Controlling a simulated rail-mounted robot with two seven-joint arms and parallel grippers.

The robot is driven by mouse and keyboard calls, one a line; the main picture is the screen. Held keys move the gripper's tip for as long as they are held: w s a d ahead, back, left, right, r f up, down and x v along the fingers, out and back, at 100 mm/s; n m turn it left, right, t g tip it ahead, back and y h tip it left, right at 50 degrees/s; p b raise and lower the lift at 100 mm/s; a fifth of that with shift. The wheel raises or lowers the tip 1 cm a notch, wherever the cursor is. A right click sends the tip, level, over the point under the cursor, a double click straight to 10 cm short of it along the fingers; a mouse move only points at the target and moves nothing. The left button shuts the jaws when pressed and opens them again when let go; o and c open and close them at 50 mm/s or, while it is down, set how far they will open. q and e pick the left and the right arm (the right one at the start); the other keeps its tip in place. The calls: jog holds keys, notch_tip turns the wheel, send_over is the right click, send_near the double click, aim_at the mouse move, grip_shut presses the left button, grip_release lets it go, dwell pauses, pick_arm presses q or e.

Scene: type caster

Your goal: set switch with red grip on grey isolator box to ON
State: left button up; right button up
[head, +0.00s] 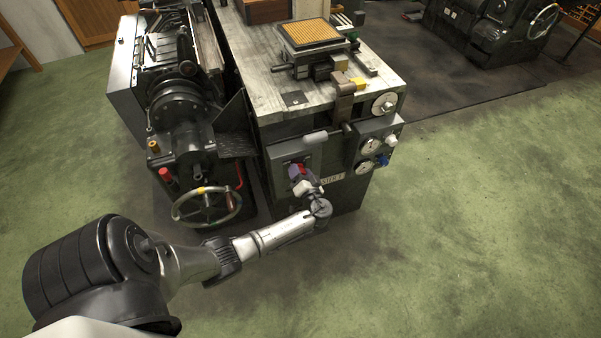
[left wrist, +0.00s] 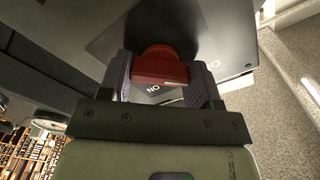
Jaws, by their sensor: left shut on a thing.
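The red grip (left wrist: 160,66) of the switch shows large in the left wrist view, between the fingers of my left gripper (left wrist: 163,84). The fingers are shut on it from both sides. White letters beside the grip look like ON seen upside down. The grey isolator box (head: 323,157) is on the front of the machine bench in the head view. My left gripper (head: 300,176) reaches its face from below, and only a little red (head: 301,168) shows there. The exact angle of the switch is hard to tell. My right gripper is not in view.
A handwheel (head: 205,205) and red-knobbed levers stand close to the left of my left gripper. Gauges and knobs (head: 369,146) sit on the panel to the right of the box. The green floor (head: 480,220) to the right is clear.

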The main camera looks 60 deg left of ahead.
pick_arm(q)
jog(key=m+p, duration=0.1)
jog(key=m, duration=0.2)
jog(key=shift+r+m+p, duration=0.1)
jog(key=shift+m+p, duration=0.2)
jog(key=shift+m, duration=0.1)
jog(key=m+p, duration=0.2)
jog(key=m, duration=0.3)
jog(key=shift+m, duration=0.3)
jog(key=m+p, duration=0.2)
jog(key=m, duration=0.2)
jog(key=shift+m+p, duration=1)
jog(key=shift+m, duration=1.3)
jog(key=o, duration=0.9)
